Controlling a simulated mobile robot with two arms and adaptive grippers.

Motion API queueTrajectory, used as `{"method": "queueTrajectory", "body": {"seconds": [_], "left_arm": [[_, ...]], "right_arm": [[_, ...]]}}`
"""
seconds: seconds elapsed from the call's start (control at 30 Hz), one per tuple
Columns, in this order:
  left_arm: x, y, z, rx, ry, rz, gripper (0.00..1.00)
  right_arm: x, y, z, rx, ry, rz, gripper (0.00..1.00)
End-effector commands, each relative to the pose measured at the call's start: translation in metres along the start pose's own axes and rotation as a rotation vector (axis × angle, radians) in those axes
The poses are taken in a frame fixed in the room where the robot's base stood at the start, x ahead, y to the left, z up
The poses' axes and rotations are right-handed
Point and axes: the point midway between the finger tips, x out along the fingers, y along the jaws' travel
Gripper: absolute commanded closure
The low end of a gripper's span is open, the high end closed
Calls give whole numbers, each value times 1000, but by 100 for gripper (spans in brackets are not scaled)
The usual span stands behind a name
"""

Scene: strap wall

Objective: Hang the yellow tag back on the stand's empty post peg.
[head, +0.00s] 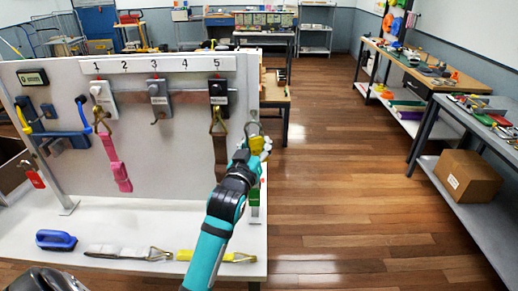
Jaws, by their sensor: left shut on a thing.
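My left gripper (262,142) is at the right edge of the upright board, at the end of my teal arm. It is shut on the yellow tag (256,145), which is partly covered by the fingers. A thin metal loop shows just above the tag, close to the board's edge. The stand (170,75) is a pale board with a strip numbered 1 to 5 along its top. I cannot make out the empty post peg; the gripper and arm cover part of the right edge. My right gripper is not in view.
A pink strap (116,165) and a dark brown strap (221,155) hang on the board. A red tag (35,178) hangs at left. A blue-handled brush (56,240), a grey strap (115,251) and a yellow strap (215,256) lie on the white ledge. The floor right is clear.

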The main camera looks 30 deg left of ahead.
Motion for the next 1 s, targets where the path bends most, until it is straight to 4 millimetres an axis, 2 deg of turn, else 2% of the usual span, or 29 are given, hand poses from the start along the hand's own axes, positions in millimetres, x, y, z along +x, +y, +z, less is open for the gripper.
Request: {"method": "queueTrajectory", "body": {"seconds": [0.77,1.0], "left_arm": [[44,-16,4,2,2,0,100],[53,-20,12,0,1,0,100]], "right_arm": [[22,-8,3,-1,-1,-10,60],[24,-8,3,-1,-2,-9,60]]}}
